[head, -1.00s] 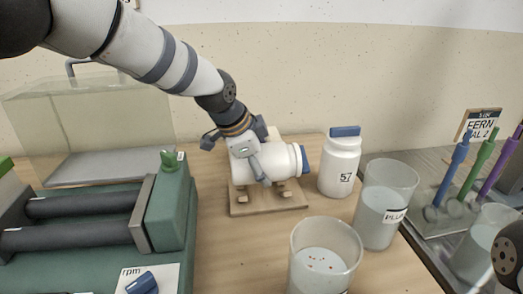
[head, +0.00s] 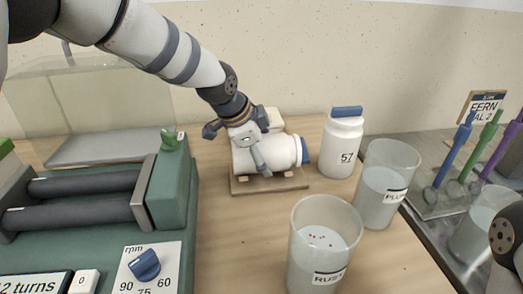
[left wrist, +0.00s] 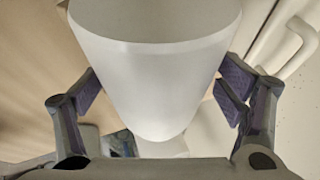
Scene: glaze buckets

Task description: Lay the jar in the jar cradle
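A white jar (head: 266,155) with a blue lid (head: 306,150) lies on its side over the wooden jar cradle (head: 270,184), lid to the right. It sits very low over the cradle; I cannot tell whether it fully rests on it. My left gripper (head: 258,158) comes down from above and behind, one finger showing across the jar's front. In the left wrist view the white jar (left wrist: 155,75) fills the space between the fingers of my left gripper (left wrist: 163,88), whose pads appear to press its sides. My right gripper does not show.
An upright white jar (head: 342,148) marked 57 stands right of the cradle. Two clear buckets, one (head: 386,185) behind another (head: 322,245), stand at front right. A green roller machine (head: 175,190) is at left, a glass tank (head: 100,110) behind it. A brush rack (head: 455,175) is at right.

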